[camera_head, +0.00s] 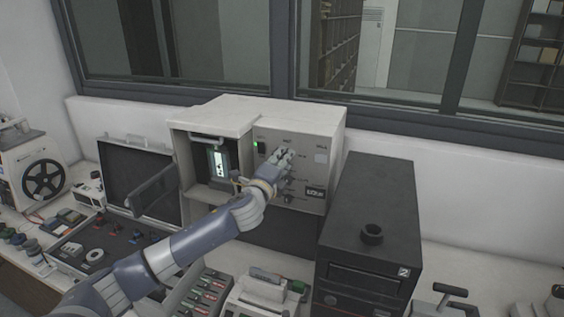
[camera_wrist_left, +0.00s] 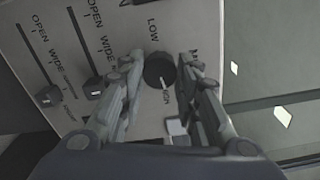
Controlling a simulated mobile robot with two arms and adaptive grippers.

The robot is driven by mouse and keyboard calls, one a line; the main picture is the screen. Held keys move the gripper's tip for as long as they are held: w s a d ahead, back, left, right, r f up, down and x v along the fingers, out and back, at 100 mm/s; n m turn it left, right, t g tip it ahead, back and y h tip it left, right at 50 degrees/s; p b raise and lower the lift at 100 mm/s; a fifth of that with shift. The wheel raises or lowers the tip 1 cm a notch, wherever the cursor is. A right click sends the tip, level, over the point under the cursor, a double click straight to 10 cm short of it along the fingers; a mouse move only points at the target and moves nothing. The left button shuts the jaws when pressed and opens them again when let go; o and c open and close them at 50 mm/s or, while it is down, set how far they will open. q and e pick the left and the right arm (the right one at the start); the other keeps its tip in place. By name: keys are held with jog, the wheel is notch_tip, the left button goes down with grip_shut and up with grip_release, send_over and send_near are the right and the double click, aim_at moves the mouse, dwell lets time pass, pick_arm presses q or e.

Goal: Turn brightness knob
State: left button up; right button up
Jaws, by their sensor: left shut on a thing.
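My left gripper (camera_head: 284,157) reaches up to the front panel of the beige press (camera_head: 225,112). In the left wrist view, its two fingers (camera_wrist_left: 162,62) are closed on a round black knob (camera_wrist_left: 160,72), one finger on each side. The knob carries a white pointer mark facing down in the picture. "LOW" is printed above it and a partly hidden word below it. In the head view the knob is hidden behind the gripper. My right gripper is not in view.
Two sliders (camera_wrist_left: 48,97) marked "OPEN" and "WIDE" sit left of the knob. A green light (camera_head: 256,144) glows on the panel. A lit display (camera_head: 219,164) shows in the recess. A black box (camera_head: 372,215) stands to the right, and an open case (camera_head: 130,165) to the left.

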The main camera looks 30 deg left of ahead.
pick_arm(q)
jog(key=shift+a+r, duration=0.1)
jog(key=shift+r, duration=0.05)
jog(key=o, duration=1.1)
jog(key=shift+v, duration=5.95)
